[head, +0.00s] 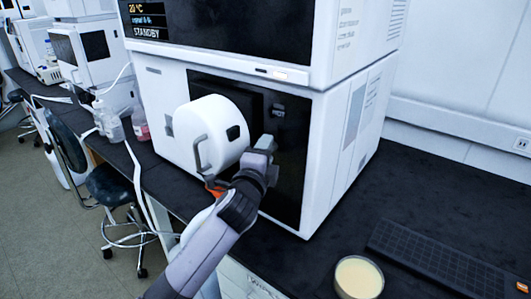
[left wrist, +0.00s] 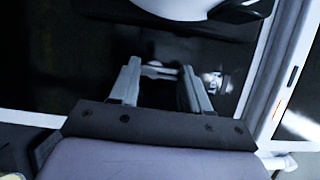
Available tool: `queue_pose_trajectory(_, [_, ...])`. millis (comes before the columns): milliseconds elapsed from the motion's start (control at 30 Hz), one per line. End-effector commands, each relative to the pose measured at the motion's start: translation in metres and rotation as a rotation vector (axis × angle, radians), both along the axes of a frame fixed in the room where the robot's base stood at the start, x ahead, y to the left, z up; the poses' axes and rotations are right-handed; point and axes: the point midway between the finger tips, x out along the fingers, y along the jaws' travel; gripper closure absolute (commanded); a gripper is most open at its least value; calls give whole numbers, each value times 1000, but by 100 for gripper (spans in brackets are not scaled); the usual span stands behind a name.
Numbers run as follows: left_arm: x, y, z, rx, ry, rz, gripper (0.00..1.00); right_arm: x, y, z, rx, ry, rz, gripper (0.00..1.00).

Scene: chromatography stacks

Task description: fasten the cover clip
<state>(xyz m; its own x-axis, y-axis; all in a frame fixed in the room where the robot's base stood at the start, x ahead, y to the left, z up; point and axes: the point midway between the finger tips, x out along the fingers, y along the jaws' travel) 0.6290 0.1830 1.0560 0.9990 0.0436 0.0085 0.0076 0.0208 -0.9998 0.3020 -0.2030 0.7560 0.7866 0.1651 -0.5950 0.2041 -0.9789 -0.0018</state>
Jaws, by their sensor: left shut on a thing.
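The white round cover (head: 212,125) is on the front of the lower white instrument, with a loop handle (head: 200,155) and a small dark square on its face. My left gripper (head: 264,146) is just right of the cover, in front of the black panel. In the left wrist view, its two fingers (left wrist: 161,82) are shut on a small pale bar, which looks like the cover clip (left wrist: 158,70); the fingers partly hide it. A small grey fitting (head: 278,110) shows on the panel above the gripper. My right gripper is out of view.
The upper instrument (head: 220,28) with its lit display sits on the lower one (head: 345,135). A dish of pale liquid (head: 358,277) and a dark keyboard (head: 440,258) lie on the black bench at right. Bottles (head: 110,122) stand left; a stool (head: 110,185) is on the floor.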

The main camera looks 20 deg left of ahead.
Motion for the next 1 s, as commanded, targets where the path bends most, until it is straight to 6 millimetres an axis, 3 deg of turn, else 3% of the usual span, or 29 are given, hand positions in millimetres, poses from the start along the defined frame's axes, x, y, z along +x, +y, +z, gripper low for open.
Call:
queue_pose_trajectory(600, [0,1,-1,-40,16,1,84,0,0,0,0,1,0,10])
queue_pose_trajectory(633, [0,1,-1,-39,16,2,43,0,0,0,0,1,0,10])
queue_pose_trajectory(700, [0,1,-1,-39,15,1,28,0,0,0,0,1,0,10])
queue_pose_trajectory(1000, [-1,0,0,-36,13,1,28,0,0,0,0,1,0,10])
